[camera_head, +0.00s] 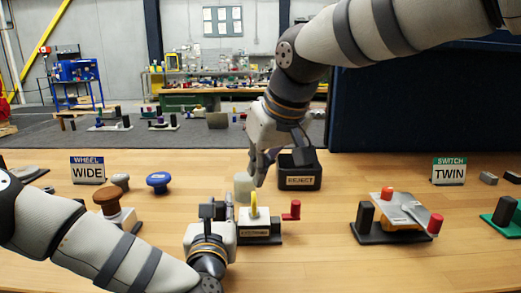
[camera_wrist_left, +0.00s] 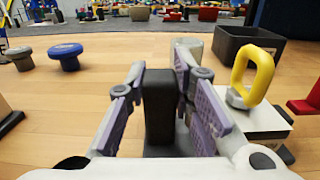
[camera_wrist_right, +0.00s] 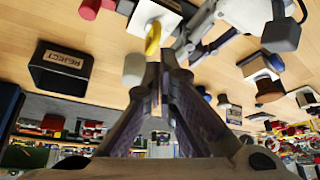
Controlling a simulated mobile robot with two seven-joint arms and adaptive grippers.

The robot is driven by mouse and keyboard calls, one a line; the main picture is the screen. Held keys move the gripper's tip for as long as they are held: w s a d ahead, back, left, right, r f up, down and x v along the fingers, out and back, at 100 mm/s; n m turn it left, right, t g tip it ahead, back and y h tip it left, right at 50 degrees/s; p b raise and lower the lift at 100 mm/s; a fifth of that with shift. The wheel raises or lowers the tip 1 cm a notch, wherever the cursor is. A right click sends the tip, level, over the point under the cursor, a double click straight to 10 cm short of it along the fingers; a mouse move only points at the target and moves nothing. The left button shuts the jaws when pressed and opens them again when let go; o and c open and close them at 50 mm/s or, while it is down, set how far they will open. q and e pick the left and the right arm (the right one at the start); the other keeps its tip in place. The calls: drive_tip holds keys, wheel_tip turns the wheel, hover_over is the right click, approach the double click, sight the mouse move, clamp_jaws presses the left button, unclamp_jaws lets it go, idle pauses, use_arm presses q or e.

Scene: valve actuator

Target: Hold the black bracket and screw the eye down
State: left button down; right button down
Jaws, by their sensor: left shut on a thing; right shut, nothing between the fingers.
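The yellow eye (camera_head: 253,206) stands upright on a white labelled block (camera_head: 262,226) on a dark base at the middle of the table. It also shows in the left wrist view (camera_wrist_left: 262,72) and the right wrist view (camera_wrist_right: 153,38). My left gripper (camera_head: 220,203) is left of the eye. In the left wrist view its fingers are shut on the upright black bracket (camera_wrist_left: 159,108). My right gripper (camera_head: 258,176) hangs pointing down just above and behind the eye. Its fingers are shut and empty, and contact with the eye cannot be told.
A pale grey cylinder (camera_head: 243,187) stands close behind the eye. A black REJECT bin (camera_head: 300,172) is behind it, and a red handle (camera_head: 292,210) is to its right. Brown and blue knobs (camera_head: 158,182) stand at left. A clear-topped switch unit (camera_head: 398,212) stands at right.

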sight(255, 207)
wheel_tip(255, 207, down, 6)
drive_tip(key=w+d, duration=0.1)
drive_tip(key=d, duration=0.1)
drive_tip(key=shift+d, duration=0.2)
drive_tip(key=shift+w+a+f, duration=0.1)
drive_tip(key=shift+w+a, duration=0.35)
drive_tip(key=shift+a, duration=0.05)
idle(1.2)
drive_tip(key=shift+s+a, duration=0.25)
drive_tip(key=shift+s, duration=0.05)
drive_tip(key=shift+a, duration=0.15)
drive_tip(key=shift+s+a, duration=0.25)
drive_tip(key=shift+a, duration=0.15)
drive_tip(key=shift+a, duration=0.2)
idle(0.3)
drive_tip(key=shift+s, duration=0.1)
